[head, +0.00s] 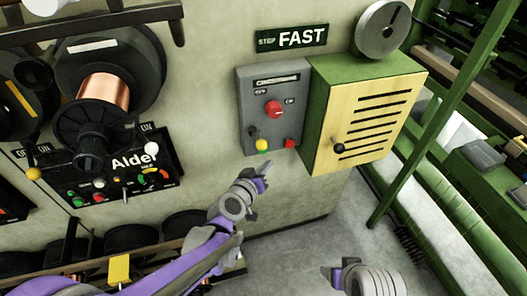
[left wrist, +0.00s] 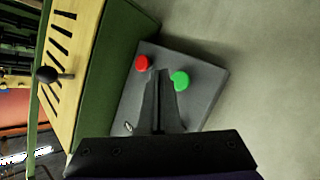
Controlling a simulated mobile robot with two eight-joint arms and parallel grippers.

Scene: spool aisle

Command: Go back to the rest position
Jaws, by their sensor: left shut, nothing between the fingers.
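My left gripper (head: 262,172) is shut and empty in the head view, in front of the wall just below the grey control box (head: 248,85). In the left wrist view its fingers (left wrist: 159,85) are together in front of a grey panel (left wrist: 205,70) bearing a red button (left wrist: 142,62) and a green button (left wrist: 180,80). I cannot tell whether the fingertips touch the panel. My right gripper (head: 338,272) is at the bottom of the head view, over the floor and away from the wall; whether it is open is unclear.
A yellow-fronted slotted box (head: 365,122) with a green casing adjoins the control box. The FAST sign (head: 292,38) is above. Copper spools (head: 103,92) and the Alder panel (head: 135,162) are at left. Green rack posts (head: 440,115) stand at right. Grey floor (head: 295,258) is clear below.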

